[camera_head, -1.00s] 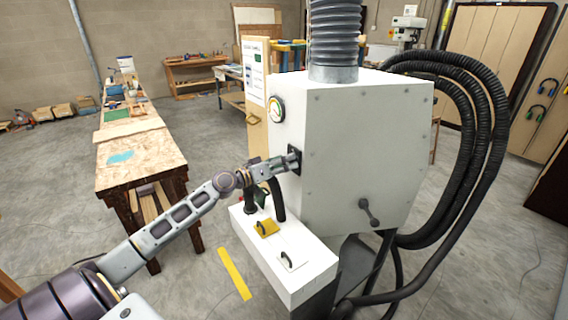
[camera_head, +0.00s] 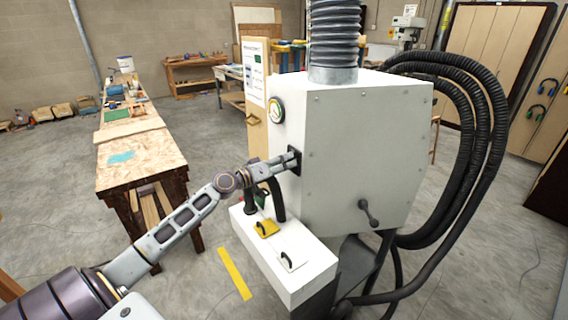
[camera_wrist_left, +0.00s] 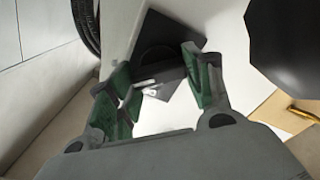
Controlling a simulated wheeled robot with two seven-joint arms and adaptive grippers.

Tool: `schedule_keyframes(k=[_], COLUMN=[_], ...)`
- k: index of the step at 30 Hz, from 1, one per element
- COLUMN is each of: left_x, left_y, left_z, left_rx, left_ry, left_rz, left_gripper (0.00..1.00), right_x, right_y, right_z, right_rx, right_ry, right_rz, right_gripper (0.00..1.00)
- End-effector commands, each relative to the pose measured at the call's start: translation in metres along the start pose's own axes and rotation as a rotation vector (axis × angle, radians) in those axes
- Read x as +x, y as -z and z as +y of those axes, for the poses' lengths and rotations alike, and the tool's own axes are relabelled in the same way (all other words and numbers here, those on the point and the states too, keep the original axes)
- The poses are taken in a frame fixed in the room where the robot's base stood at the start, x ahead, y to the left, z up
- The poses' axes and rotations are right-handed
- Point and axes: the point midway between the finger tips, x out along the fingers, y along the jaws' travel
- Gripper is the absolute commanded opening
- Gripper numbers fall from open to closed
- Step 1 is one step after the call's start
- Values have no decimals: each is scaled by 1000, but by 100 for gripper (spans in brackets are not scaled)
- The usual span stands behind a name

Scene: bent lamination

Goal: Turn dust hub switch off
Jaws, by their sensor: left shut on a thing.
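The dust hub (camera_head: 365,150) is a large white cabinet. Its switch, on a black plate (camera_head: 294,160), is on the left side face. My left gripper (camera_head: 287,162) reaches this plate and is shut on the switch handle, which its fingers mostly hide in the head view. In the left wrist view, the green-padded fingers (camera_wrist_left: 163,90) stand on either side of a small grey switch handle (camera_wrist_left: 149,88) in front of the dark plate (camera_wrist_left: 168,42). I cannot tell which position the switch is in. My right gripper is not in view.
A round gauge (camera_head: 276,109) sits above the switch. Below, a white ledge (camera_head: 310,270) carries black handles and a yellow piece (camera_head: 265,229). Black hoses (camera_head: 490,150) hang at the right. A workbench (camera_head: 140,155) stands left, with open floor between.

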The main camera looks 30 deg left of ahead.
Motion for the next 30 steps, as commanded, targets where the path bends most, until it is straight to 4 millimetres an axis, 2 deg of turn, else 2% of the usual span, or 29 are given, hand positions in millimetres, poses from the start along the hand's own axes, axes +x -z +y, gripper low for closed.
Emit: schedule_keyframes(k=[21,30], left_x=[0,0], left_y=[2,1], left_z=[-2,-3], left_rx=[-599,-788], left_ry=[1,1], left_rz=[2,1], left_gripper=[27,27], right_x=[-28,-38], right_y=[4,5], right_z=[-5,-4], right_rx=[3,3], right_ry=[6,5], right_rz=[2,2], right_gripper=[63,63])
